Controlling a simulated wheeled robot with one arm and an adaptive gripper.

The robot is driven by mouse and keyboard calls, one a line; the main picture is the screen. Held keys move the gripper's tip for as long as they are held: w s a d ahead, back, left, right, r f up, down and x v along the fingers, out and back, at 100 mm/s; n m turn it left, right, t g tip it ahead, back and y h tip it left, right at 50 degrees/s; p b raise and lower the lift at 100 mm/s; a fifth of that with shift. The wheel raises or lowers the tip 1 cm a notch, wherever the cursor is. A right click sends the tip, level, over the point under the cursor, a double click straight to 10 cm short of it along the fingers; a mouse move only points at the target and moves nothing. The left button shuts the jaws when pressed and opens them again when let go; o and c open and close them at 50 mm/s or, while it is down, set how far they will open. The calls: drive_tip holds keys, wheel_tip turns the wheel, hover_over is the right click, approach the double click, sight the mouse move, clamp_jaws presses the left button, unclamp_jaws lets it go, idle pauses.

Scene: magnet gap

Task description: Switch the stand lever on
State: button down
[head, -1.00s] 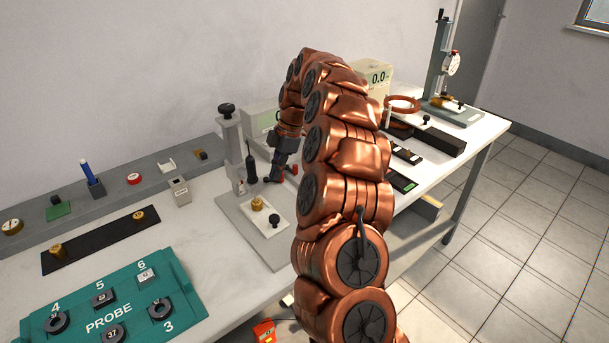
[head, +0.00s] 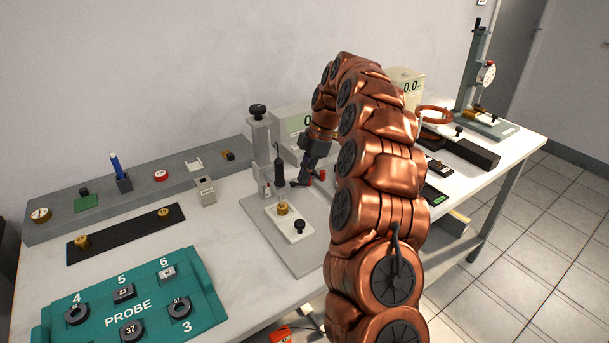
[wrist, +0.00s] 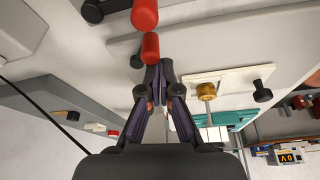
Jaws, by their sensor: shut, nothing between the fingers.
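The stand (head: 262,135) is a grey column with a black top knob on a grey base plate; a white stage (head: 304,229) with a brass piece and a black knob lies on the plate. In the wrist view a red-tipped lever handle (wrist: 150,47) with a black hub is just beyond my fingertips; I cannot tell whether they touch. A second red handle (wrist: 145,13) on a black bar lies farther out. My gripper (wrist: 158,72) is shut and empty. In the head view my gripper (head: 305,180) is low behind the stage, with a red tip (head: 322,175) beside it.
A teal probe board (head: 75,337) with several rings and blocks lies at the front left. A grey shelf (head: 130,192) with small items runs along the wall. A display box (head: 289,122) stands behind the stand.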

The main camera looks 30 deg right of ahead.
drive_tip(key=shift+d, duration=0.15)
drive_tip(key=w+p+v, duration=0.2)
drive_tip(key=p+v, duration=0.2)
drive_tip(key=v, duration=0.5)
drive_tip(key=shift+a+r, duration=0.2)
drive_tip(key=shift+r, duration=0.3)
